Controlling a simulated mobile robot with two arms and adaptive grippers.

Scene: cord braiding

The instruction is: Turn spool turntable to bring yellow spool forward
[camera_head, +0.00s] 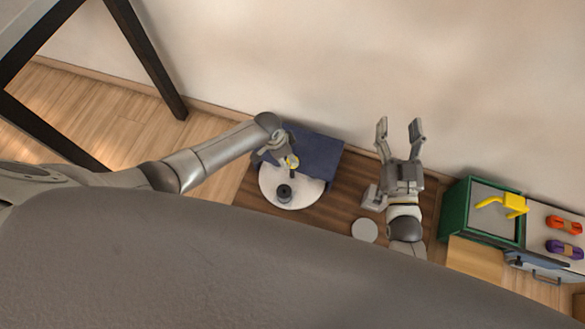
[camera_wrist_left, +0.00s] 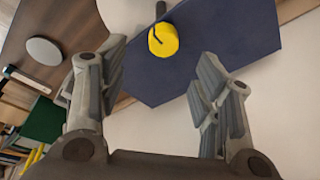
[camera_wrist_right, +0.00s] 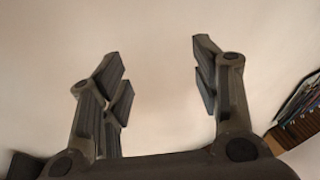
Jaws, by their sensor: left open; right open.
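The white round turntable (camera_head: 300,200) lies on the brown table at the centre of the head view. A dark spool (camera_head: 284,192) stands on its near part. The yellow spool (camera_head: 292,162) is at its far side, partly hidden by my left gripper (camera_head: 277,156). In the left wrist view the yellow spool (camera_wrist_left: 165,42) shows beyond and between the open fingertips of my left gripper (camera_wrist_left: 160,62), with a dark thin piece on it. I cannot tell whether a finger touches it. My right gripper (camera_head: 399,126) is open and empty, right of the turntable; its wrist view shows mostly bare wall.
A small pale disc (camera_head: 364,230) lies on the table to the right. A green bin (camera_head: 457,212) with a yellow object (camera_head: 512,204), plus orange (camera_head: 564,225) and purple (camera_head: 564,250) cord bundles, are further right. The wall is behind.

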